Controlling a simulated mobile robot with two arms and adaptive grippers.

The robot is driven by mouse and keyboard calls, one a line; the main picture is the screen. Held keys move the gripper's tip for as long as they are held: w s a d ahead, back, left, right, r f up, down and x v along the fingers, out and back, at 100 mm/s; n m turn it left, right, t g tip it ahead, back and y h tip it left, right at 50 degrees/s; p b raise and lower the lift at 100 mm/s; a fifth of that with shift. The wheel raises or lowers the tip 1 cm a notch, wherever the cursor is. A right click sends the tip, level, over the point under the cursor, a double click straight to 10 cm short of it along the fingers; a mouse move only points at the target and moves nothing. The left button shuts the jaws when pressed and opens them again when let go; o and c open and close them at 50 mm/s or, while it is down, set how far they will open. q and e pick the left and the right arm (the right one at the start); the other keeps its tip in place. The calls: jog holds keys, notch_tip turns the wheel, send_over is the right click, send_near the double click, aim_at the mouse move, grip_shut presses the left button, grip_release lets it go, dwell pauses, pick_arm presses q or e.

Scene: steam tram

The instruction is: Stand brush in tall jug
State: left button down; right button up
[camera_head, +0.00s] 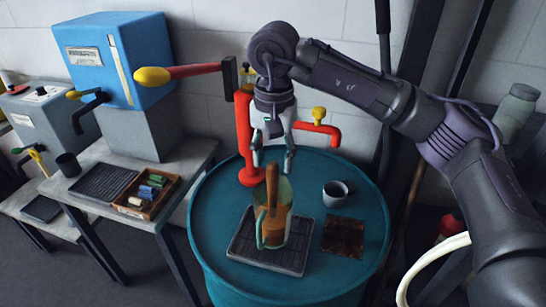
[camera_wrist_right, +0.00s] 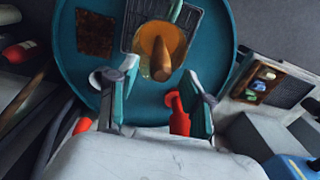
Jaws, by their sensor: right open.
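The tall jug (camera_head: 277,237) is clear and greenish and stands on a dark ribbed drip tray (camera_head: 242,246) on the round teal table. The brush (camera_head: 272,184) stands in the jug with its brown wooden handle up above the rim. Its lower end is inside the jug, among something orange-brown that I cannot make out clearly. My right gripper (camera_head: 273,163) is open and empty, pointing down just above the handle's top. In the wrist view the handle (camera_wrist_right: 161,64) and jug (camera_wrist_right: 172,33) appear beyond the open fingers (camera_wrist_right: 162,76). My left gripper is not in view.
A grey cup (camera_head: 335,194) and a dark rusty plate (camera_head: 343,236) are right of the jug. A red pipe (camera_head: 244,130) with a tap rises behind it. A wooden box (camera_head: 143,192) of small blocks sits on the left bench, beside a blue machine (camera_head: 140,65).

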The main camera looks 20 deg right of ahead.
notch_tip(320, 180, up, 12)
jog(key=shift+f, duration=0.15)
jog(key=shift+s, duration=0.1)
dwell(0.9)
